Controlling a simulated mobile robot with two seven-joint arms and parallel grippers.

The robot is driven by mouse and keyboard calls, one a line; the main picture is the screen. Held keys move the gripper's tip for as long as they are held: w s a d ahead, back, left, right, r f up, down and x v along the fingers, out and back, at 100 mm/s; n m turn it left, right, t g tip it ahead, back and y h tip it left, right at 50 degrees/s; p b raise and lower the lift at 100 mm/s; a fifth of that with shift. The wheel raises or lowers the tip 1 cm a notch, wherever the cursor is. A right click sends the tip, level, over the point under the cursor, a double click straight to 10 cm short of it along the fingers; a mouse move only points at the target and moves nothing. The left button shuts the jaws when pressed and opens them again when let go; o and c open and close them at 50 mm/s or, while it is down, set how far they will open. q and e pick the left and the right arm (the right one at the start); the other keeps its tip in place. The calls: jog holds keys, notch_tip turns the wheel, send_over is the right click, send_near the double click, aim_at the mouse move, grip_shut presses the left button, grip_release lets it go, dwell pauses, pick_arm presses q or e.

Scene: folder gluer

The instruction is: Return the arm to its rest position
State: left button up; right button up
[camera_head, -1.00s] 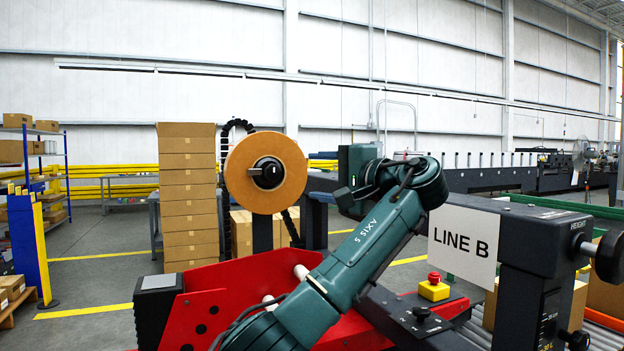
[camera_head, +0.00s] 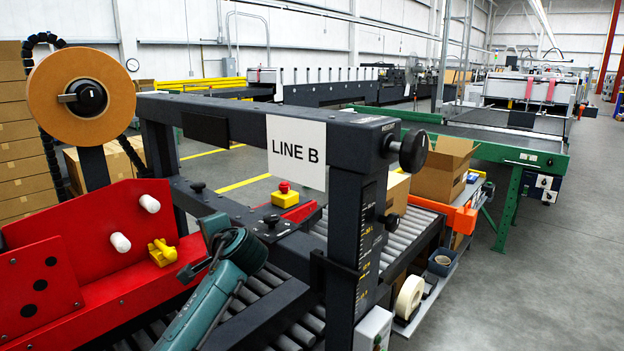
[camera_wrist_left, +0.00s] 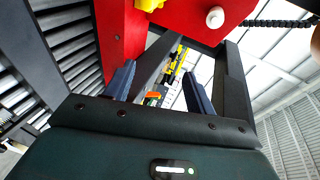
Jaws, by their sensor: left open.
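My left arm (camera_head: 212,300) is teal and comes in from the bottom of the head view, in front of the red machine panel and the roller bed. Its fingers cannot be made out there. In the left wrist view my left gripper (camera_wrist_left: 158,88) shows two dark blue fingers standing well apart, with nothing between them. Beyond them are a red panel (camera_wrist_left: 123,28) and dark frame bars. My right gripper is in neither view.
A dark frame with a LINE B sign (camera_head: 296,152) stands over grey rollers (camera_head: 408,228). A brown tape roll (camera_head: 45,98) is at left. An open carton (camera_head: 440,168) sits beyond the frame. Grey floor (camera_head: 540,280) is clear at right.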

pick_arm(q)
jog(key=s+d+f+h+p, duration=0.1)
jog(key=s+d+f+h, duration=0.25)
jog(key=s+f, duration=0.65)
jog(key=s+d+f+h+p, duration=0.1)
jog(key=s+d+f+h, duration=0.35)
jog(key=f, duration=0.85)
jog(key=s+f+n+h+p, duration=0.1)
jog(key=s+n+h, duration=0.3)
jog(key=s, duration=1.8)
jog(key=f+n, duration=0.1)
jog(key=n, duration=0.1)
jog(key=shift+s+f+n+g+p, duration=0.2)
jog(key=shift+s+n+g+p, duration=0.1)
jog(key=shift+s+p, duration=0.05)
